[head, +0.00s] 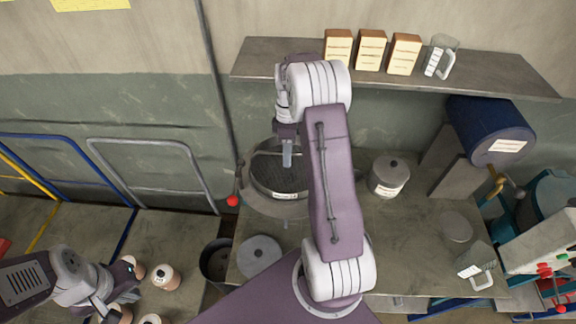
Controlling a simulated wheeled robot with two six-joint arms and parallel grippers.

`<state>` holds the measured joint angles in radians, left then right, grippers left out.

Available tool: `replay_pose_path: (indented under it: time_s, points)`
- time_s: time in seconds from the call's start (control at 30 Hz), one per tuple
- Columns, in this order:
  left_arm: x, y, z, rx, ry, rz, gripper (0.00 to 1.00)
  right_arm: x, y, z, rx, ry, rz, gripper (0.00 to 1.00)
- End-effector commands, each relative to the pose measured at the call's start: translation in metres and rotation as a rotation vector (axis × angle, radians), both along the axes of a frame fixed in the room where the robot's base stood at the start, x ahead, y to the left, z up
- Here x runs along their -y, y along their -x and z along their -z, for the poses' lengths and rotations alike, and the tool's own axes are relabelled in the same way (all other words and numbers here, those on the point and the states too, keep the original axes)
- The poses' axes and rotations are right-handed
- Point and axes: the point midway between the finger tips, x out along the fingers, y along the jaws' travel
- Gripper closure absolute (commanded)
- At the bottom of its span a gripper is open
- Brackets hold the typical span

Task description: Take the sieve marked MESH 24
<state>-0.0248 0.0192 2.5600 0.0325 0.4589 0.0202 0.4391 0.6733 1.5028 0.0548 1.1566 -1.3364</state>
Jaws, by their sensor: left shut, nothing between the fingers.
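A round sieve (262,172) with dark mesh and a pale metal rim lies on the bench in the middle of the head view. It carries a small white label (286,195), whose writing is too small to read. My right gripper (287,155) hangs over the mesh, and its grey-blue finger points down. I cannot tell whether it touches the mesh or whether its jaws are apart. My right arm hides the sieve's right side. My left gripper (120,290) is at the lower left, shut and empty, low among small jars and far from the sieve.
A shelf (290,68) behind holds several labelled boxes and a jug (440,58). A lidded pot (389,176), a blue drum (490,130) and another jug (476,266) are to the right. A red knob (232,201) is beside the sieve. A round lid (259,254) lies in front.

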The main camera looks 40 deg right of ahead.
Motion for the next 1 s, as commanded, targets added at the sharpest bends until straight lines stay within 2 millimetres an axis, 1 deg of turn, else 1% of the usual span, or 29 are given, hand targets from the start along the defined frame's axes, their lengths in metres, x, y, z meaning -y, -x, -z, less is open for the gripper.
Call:
replay_pose_path:
  time_s: [0.03,0.1,0.2,0.4,0.43,0.53,0.57,1.0]
  points:
    - [0.0,0.0,-0.011,0.0,0.0,0.0,1.0,-0.001,0.0,0.004,-0.006,-0.002,0.0,0.65]
    - [0.0,0.0,-0.012,0.0,0.0,0.0,1.0,-0.002,0.002,0.017,-0.004,-0.002,0.0,0.65]
    - [0.0,0.0,-0.013,0.0,0.0,0.0,1.0,-0.003,0.003,0.027,-0.001,0.0,0.0,0.65]
    - [0.0,0.0,-0.012,0.0,0.0,0.0,1.0,-0.003,0.003,0.03,0.001,0.0,-0.001,0.65]
    - [0.0,0.0,-0.012,0.0,0.0,0.0,1.0,-0.003,0.003,0.03,0.001,0.001,0.0,0.68]
    - [0.0,0.0,-0.012,0.0,0.0,0.0,1.0,-0.003,0.003,0.03,0.001,0.001,0.0,0.96]
    - [0.0,0.0,-0.012,0.0,0.0,0.0,1.0,-0.003,0.003,0.03,0.001,0.001,0.0,1.0]
    - [0.0,0.0,-0.012,0.0,0.0,0.0,1.0,-0.003,0.002,0.03,0.001,0.001,0.0,1.0]
